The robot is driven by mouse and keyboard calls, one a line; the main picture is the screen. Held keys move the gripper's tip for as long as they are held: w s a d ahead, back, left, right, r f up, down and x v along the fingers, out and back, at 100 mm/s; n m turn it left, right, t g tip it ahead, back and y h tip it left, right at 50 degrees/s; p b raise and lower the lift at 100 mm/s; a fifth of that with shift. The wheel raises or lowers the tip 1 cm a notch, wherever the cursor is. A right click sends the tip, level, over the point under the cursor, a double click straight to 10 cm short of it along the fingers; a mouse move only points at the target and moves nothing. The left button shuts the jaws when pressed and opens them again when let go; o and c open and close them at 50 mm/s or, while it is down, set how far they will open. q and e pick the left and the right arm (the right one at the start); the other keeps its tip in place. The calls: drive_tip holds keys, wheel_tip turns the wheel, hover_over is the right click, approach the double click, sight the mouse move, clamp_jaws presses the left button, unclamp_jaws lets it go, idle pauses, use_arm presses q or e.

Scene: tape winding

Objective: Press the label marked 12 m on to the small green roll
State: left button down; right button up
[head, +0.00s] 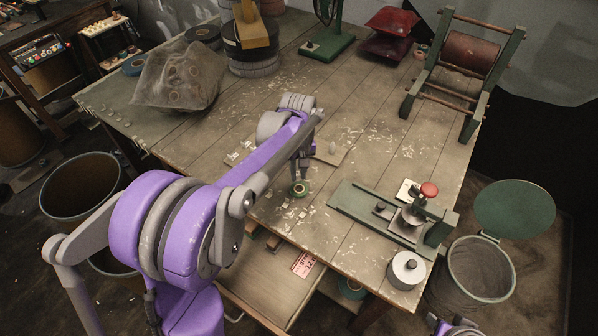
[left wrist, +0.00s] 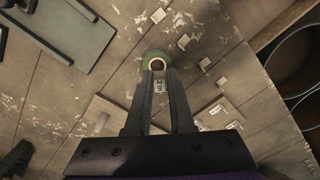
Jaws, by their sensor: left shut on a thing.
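The small green roll (head: 299,189) lies flat on the worn wooden table, near its front edge; it also shows in the left wrist view (left wrist: 148,59), just beyond the fingertips. My left gripper (head: 304,176) points down right over the roll, and its fingertips (left wrist: 158,70) overlap the roll's near rim. It is shut on a small white label (left wrist: 159,86) with dark print; the print is too small to read surely. I cannot tell whether the label touches the roll. My right gripper does not show; only a bit of my right arm is at the bottom edge.
A green bench device with a red knob (head: 429,189) stands right of the roll, with a grey canister (head: 406,270) in front. Small white pieces (left wrist: 202,64) lie around the roll. A thin board (head: 333,152) lies behind it. A bin (head: 481,270) stands off the table's right side.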

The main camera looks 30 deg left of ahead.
sight(298, 194)
use_arm(q)
drive_tip(key=shift+a+f+b, duration=0.1)
drive_tip(key=shift+f+b, duration=0.35)
drive_tip(key=shift+f, duration=0.4)
drive_tip(key=shift+f+b, duration=1.45)
drive_tip(key=shift+f, duration=0.85)
drive_tip(key=shift+f, duration=0.35)
drive_tip(key=shift+c, duration=1.5)
unclamp_jaws()
drive_tip(key=shift+r, duration=0.15)
drive_tip(key=shift+r+p, duration=1.65)
drive_tip(key=shift+r, duration=1.25)
